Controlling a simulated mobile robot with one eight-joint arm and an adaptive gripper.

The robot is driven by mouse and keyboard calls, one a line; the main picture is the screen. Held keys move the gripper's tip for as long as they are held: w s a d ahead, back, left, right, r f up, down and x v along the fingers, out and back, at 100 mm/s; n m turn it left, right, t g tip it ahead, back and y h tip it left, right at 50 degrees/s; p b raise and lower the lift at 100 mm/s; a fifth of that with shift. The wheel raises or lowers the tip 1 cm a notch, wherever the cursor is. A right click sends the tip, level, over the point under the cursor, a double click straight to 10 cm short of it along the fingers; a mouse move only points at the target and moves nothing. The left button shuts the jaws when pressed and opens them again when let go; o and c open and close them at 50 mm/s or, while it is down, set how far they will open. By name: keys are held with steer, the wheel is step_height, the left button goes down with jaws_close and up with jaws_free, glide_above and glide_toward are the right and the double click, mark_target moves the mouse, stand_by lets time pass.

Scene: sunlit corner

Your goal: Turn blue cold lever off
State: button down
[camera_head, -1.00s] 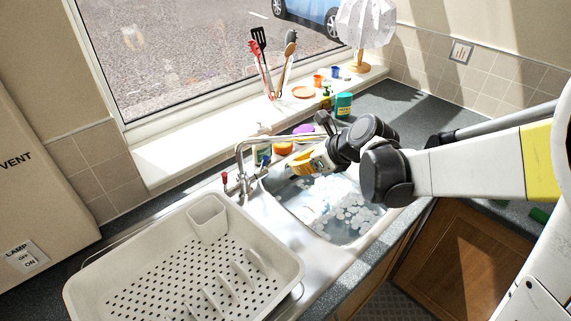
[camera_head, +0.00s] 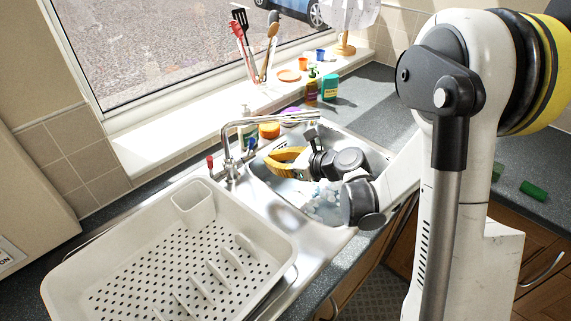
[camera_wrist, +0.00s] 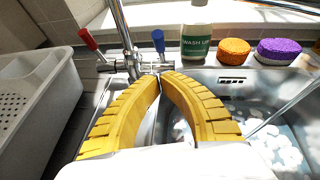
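The blue cold lever (camera_wrist: 158,40) stands upright on the right side of the tap (camera_wrist: 129,45) in the wrist view. It also shows small behind the spout in the head view (camera_head: 252,144). The red lever (camera_wrist: 87,39) is on the tap's left side and leans left. My gripper (camera_wrist: 160,78) has yellow ribbed fingers whose tips meet in front of and below the blue lever. It looks empty, and a gap shows between the tips and the lever in the picture. In the head view my gripper (camera_head: 271,160) is over the sink, right of the tap.
The sink (camera_wrist: 270,85) holds sudsy water. A wash-up bottle (camera_wrist: 196,42), an orange sponge (camera_wrist: 233,51) and a purple sponge (camera_wrist: 278,51) stand behind it. A dish rack (camera_head: 80,262) fills the left side. The tap's spout (camera_head: 265,121) arches over the sink.

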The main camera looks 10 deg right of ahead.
mark_target(253, 145)
steer(key=w+a, duration=0.1)
steer(key=w+a+r, duration=0.1)
steer(key=w+a, duration=0.1)
steer(key=shift+r, duration=0.15)
steer(key=shift+s, duration=0.1)
steer(key=shift+r, duration=0.1)
steer(key=shift+w+a+r+g+h+p, duration=0.25)
steer(key=shift+w+r+g+h+p, duration=0.25)
steer(key=shift+p, duration=0.35)
steer(key=shift+w+a, duration=0.2)
steer(key=shift+d, duration=0.1)
